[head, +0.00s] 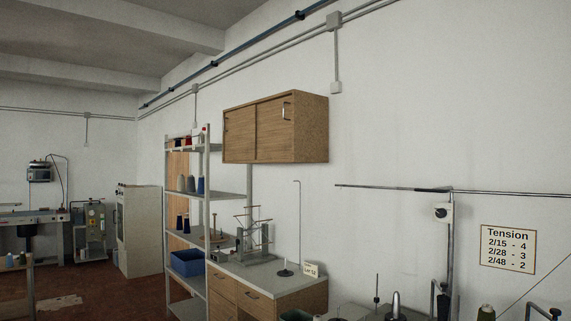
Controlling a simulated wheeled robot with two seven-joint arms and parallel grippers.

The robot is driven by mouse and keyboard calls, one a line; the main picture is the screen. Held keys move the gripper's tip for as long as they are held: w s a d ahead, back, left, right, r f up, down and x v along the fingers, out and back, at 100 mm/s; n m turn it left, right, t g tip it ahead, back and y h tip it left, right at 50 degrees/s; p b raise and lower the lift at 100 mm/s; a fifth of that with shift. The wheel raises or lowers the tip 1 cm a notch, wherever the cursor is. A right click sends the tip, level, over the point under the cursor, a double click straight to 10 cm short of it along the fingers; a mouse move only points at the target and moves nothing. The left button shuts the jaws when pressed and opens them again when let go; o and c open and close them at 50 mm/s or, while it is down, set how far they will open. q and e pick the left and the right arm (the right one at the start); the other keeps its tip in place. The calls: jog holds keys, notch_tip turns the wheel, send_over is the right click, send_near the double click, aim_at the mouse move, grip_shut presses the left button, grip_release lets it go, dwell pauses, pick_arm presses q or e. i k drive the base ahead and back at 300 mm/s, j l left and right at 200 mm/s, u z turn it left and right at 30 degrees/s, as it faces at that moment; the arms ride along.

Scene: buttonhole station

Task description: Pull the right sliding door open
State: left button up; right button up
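The wooden wall cabinet (316,130) hangs on the white wall near the middle of the head view. Its front has two sliding doors side by side. The right sliding door (270,128) has a light metal handle (287,107) near its upper right edge. The left sliding door (238,136) is beside it. Both doors look shut, with no gap visible into the cabinet. Neither of my grippers shows in the head view.
Below the cabinet stands a drawer counter (299,281) with a thread stand (254,238) on it. A metal shelf rack (207,218) with cones and a blue bin (187,262) stands left. A thin upright rod (299,220) rises beneath the cabinet's right part.

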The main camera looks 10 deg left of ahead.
aim_at(274, 119)
jog(key=i+j+z, duration=0.15)
jog(key=z, duration=0.4)
jog(key=i+j+z, duration=0.15)
jog(key=j, duration=0.15)
jog(key=i+j+z, duration=0.15)
jog(key=j, duration=0.15)
jog(key=i+j+z, duration=0.15)
jog(key=j, duration=0.15)
jog(key=i+j, duration=0.15)
jog(key=j, duration=0.25)
jog(key=i+j+z, duration=0.15)
jog(key=j, duration=0.25)
jog(key=i+j, duration=0.15)
jog(key=j, duration=0.25)
jog(key=i+j+z, duration=0.1)
jog(key=j, duration=0.3)
jog(key=i+j, duration=0.1)
jog(key=j, duration=0.35)
jog(key=i+j, duration=0.15)
jog(key=j, duration=0.3)
jog(key=i+j, duration=0.1)
jog(key=j, duration=0.3)
jog(key=i+j, duration=0.15)
jog(key=j, duration=0.3)
jog(key=i+j, duration=0.1)
jog(key=j, duration=0.3)
jog(key=i+j+z, duration=0.1)
jog(key=j, duration=0.35)
